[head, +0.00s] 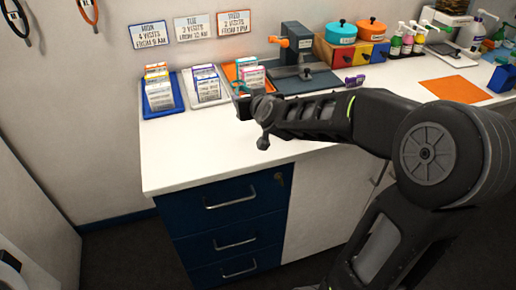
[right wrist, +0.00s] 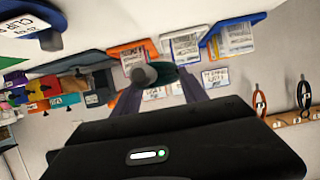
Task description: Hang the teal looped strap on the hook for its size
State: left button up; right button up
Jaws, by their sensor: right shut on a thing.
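A small dark teal piece (right wrist: 166,74), which looks like part of the teal strap, sits between the fingers of my right gripper (right wrist: 158,82) in the right wrist view. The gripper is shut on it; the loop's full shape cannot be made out. In the head view my right arm reaches over the counter from the right, and a bit of teal (head: 240,88) shows at its far end. An orange strap (head: 88,12) and a dark strap (head: 16,18) hang on the wall at upper left. The wooden hook rail (right wrist: 292,119) shows in the right wrist view. My left gripper is not in view.
The white counter (head: 190,150) carries blue (head: 178,101), white and orange card trays, a grey press-like device (head: 297,52), coloured drawers with pots, and bottles. Wall signs (head: 149,33) hang above the trays. The counter's left front is clear.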

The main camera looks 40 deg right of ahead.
jog(key=shift+w+f, duration=0.1)
jog(key=shift+w, duration=0.1)
jog(key=b, duration=0.2)
send_over(249, 134)
notch_tip(249, 134, down, 4)
jog(key=shift+f, duration=0.5)
jog(key=shift+f+b, duration=0.45)
jog(key=shift+f, duration=1.8)
